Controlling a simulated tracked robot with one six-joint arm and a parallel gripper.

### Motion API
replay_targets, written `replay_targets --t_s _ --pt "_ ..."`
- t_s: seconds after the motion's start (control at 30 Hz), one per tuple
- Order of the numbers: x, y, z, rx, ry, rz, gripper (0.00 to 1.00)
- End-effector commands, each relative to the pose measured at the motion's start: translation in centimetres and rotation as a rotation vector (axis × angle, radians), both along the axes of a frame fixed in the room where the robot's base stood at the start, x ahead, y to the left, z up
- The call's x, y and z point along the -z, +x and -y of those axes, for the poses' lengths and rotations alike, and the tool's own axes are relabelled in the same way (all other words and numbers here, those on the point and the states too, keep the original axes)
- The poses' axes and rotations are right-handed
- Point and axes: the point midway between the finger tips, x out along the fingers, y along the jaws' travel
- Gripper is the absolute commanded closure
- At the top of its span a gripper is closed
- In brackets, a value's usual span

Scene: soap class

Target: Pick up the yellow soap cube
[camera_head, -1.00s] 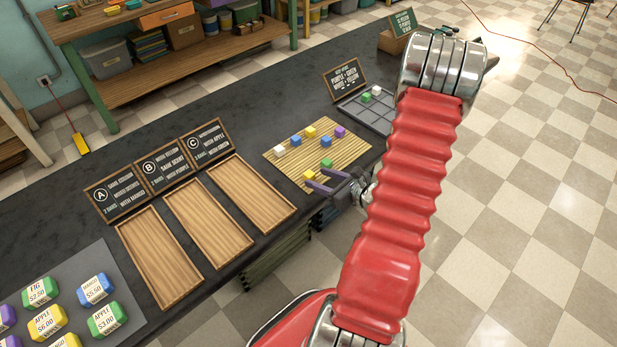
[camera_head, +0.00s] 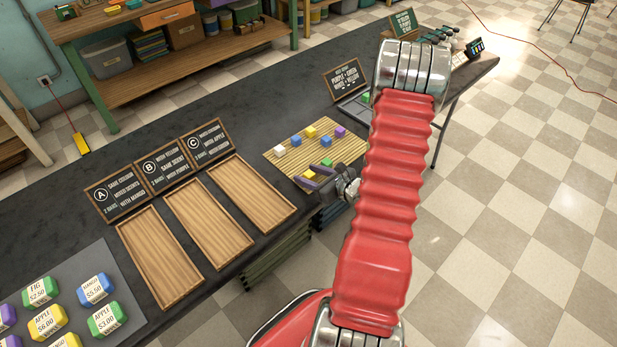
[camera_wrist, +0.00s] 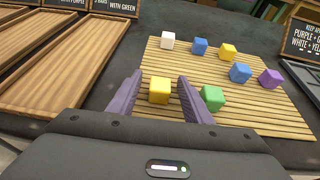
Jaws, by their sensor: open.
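A yellow soap cube (camera_wrist: 159,90) sits near the front edge of the slatted bamboo mat (camera_wrist: 180,58). My gripper (camera_wrist: 150,88) is open, with its purple fingers on either side of this cube in the wrist view. In the head view my gripper (camera_head: 310,180) is low over the mat's near edge, and that cube is mostly hidden. A second yellow cube (camera_wrist: 228,51) stands farther back on the mat; it also shows in the head view (camera_head: 310,132).
A green cube (camera_wrist: 211,97) stands just right of my right finger. White (camera_wrist: 168,41), blue (camera_wrist: 240,73) and purple (camera_wrist: 270,78) cubes stand farther back. Wooden trays (camera_head: 208,222) lie left of the mat. A sign (camera_head: 346,79) stands behind.

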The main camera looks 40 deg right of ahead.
Motion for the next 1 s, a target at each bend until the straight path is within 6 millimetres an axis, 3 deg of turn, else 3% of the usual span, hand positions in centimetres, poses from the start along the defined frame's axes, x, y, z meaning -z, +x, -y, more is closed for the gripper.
replay_targets --t_s 0.5,1.0 --pt "-0.02 -0.02 0.02 0.0 0.0 0.0 0.55" --pt "-0.02 -0.04 0.03 0.001 0.0 0.0 0.9"
